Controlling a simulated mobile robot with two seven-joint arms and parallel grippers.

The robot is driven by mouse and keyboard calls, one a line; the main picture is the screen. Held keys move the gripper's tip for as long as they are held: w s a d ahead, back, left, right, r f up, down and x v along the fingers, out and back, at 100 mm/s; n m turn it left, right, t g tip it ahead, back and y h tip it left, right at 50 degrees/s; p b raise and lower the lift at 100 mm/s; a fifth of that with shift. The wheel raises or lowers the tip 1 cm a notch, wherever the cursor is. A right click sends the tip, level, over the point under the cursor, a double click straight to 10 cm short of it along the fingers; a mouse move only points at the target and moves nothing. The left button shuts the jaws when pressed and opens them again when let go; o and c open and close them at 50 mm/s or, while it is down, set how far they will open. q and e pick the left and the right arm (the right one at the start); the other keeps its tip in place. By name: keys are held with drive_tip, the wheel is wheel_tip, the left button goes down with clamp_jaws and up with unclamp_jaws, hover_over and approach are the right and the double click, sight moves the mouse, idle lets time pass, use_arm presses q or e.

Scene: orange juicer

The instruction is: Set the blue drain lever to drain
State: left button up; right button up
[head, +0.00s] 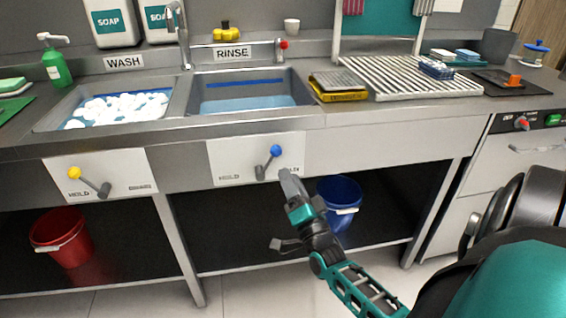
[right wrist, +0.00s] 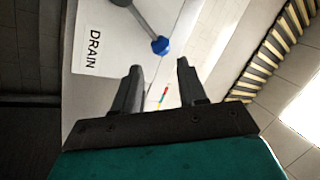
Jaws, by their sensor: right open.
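The blue drain lever (head: 275,151) is on the white panel (head: 228,160) under the rinse sink. Its grey arm runs from a low pivot up and slightly right to the blue knob. In the right wrist view the blue knob (right wrist: 160,45) is ahead of the fingertips, and a DRAIN label (right wrist: 92,52) is left of it on the panel. My right gripper (head: 288,182) is just below and right of the lever, apart from it. In the right wrist view its two fingers (right wrist: 160,72) are spread with nothing between them. My left gripper is out of view.
A yellow-knobbed lever (head: 75,173) is on the panel under the wash sink. A blue bucket (head: 340,192) stands under the counter behind my right arm. A red bucket (head: 60,232) is at left. The counter's front edge overhangs both panels.

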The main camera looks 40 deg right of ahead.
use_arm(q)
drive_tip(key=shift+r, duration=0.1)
use_arm(e)
drive_tip(key=v, duration=0.5)
use_arm(q)
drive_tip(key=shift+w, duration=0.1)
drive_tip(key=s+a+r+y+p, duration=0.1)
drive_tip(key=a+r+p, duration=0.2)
drive_tip(key=p, duration=0.6)
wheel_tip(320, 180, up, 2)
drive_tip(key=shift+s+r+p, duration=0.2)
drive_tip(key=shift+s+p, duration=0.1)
drive_tip(key=shift+p, duration=0.05)
use_arm(e)
drive_tip(key=s+a+f+n+g+y, duration=0.2)
drive_tip(key=s+a+n+g+y, duration=0.2)
drive_tip(key=a+n, duration=0.4)
drive_tip(key=s+a+f+n+g+y, duration=0.2)
drive_tip(key=s+a+n+g+y, duration=0.3)
drive_tip(key=a+n, duration=0.4)
drive_tip(key=a+g, duration=0.1)
drive_tip(key=a, duration=0.3)
drive_tip(key=shift+s+f, duration=0.15)
drive_tip(key=shift+s, duration=0.05)
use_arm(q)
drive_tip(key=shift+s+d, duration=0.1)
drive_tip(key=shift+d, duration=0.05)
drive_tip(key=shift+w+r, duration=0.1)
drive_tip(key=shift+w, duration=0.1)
